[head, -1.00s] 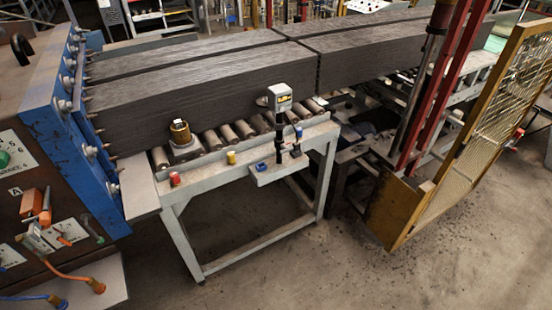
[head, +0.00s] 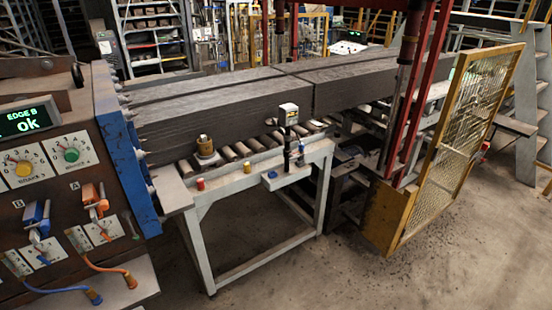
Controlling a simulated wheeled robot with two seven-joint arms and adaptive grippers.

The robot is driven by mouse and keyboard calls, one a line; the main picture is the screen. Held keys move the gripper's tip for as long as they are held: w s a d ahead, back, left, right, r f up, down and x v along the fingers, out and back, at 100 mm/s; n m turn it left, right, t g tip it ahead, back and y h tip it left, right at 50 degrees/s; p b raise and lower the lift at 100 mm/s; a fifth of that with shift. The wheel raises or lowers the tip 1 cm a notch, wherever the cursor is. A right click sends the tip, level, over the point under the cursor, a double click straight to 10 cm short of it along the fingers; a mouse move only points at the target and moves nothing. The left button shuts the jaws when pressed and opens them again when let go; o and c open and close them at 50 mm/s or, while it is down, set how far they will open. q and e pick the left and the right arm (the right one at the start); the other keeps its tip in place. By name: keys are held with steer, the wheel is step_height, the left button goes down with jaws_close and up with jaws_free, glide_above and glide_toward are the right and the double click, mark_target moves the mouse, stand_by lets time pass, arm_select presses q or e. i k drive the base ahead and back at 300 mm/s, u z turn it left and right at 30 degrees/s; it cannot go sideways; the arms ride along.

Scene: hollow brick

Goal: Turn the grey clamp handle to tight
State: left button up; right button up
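I cannot pick out the grey clamp handle for certain. A small dark grey lever (head: 131,226) sits at the lower right of the brown control panel (head: 75,180), partly lost against the panel's edge. Beside it on the panel are an orange lever-like part (head: 97,200) and a blue one (head: 38,217), marked A and B. A black curved handle (head: 77,75) stands on top of the panel. Neither of my grippers is in view.
A display (head: 28,122) reads "EDGE B ok" above yellow (head: 23,168) and green (head: 71,155) knobs. Long dark grey blocks (head: 220,120) lie on rollers behind a pale bench (head: 260,180). A yellow mesh gate (head: 455,150) stands right. The front floor is clear.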

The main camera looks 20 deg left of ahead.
mark_target(292, 157)
steer(key=u, duration=0.7)
steer(key=i, duration=0.7)
steer(key=u, duration=0.7)
steer(key=i, duration=0.65)
steer(key=z, duration=0.7)
steer(key=i, duration=0.9)
steer(key=z, duration=0.85)
